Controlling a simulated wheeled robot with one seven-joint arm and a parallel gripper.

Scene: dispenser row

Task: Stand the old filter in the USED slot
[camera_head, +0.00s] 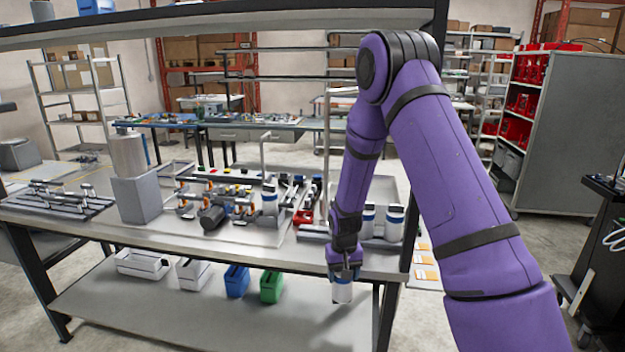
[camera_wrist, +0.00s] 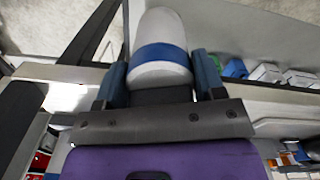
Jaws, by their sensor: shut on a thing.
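My gripper (camera_head: 345,272) is shut on a white cylindrical filter with a blue band (camera_head: 342,292). It hangs in front of the bench's front edge, below the bench top and apart from it. In the wrist view, the filter (camera_wrist: 160,62) sits between both fingers of my gripper (camera_wrist: 160,84), its rounded white end pointing away. Two similar white filters (camera_head: 368,220) (camera_head: 394,224) stand upright at the right end of the bench, in a grey rack (camera_head: 312,236) partly hidden by my arm. No USED label is readable, so I cannot tell which slot it is.
Another white, blue-banded filter (camera_head: 269,200) stands mid-bench among valves and fittings. A dark cylinder (camera_head: 211,218) lies near it. A grey block (camera_head: 137,198) stands at left. The lower shelf (camera_head: 215,312) holds white, blue and green bins; its right front is clear. A bench upright stands right.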

